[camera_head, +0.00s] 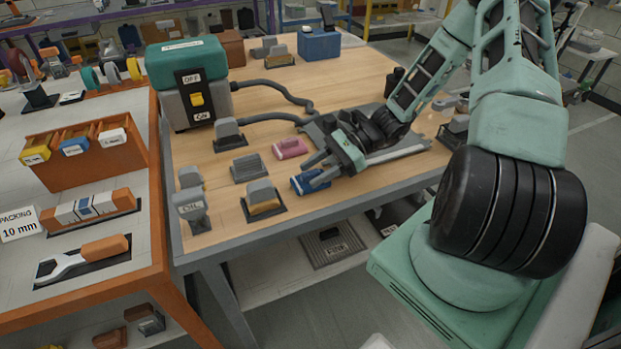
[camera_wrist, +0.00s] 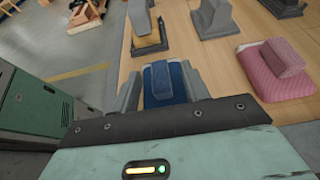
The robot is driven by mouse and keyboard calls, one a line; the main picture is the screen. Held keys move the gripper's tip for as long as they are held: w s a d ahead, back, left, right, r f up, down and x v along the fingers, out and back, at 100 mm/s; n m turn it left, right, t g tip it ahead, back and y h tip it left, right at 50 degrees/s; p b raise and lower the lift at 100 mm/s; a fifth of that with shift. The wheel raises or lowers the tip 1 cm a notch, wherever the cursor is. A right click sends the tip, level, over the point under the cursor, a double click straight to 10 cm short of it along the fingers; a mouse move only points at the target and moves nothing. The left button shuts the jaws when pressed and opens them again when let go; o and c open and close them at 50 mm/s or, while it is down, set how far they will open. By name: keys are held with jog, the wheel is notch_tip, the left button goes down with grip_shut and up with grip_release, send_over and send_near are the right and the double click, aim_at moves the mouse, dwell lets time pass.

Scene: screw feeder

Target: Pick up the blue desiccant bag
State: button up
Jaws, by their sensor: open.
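The blue desiccant bag (camera_head: 311,181) lies on the wooden table near its front edge in the head view. In the wrist view the blue bag (camera_wrist: 166,83) sits between the two grey fingers, with its lower part hidden behind my gripper's body. My gripper (camera_head: 313,172) is open, with its fingers around the bag. I cannot tell whether either finger touches it. A pink bag (camera_head: 291,148) lies just behind the blue one, and it also shows at the right in the wrist view (camera_wrist: 276,69).
A green-topped machine (camera_head: 187,80) with grey hoses stands further back. Bare wood (camera_head: 228,215) lies between the front items and the table edge.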

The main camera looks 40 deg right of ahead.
grip_shut()
jog(key=shift+r, duration=0.15)
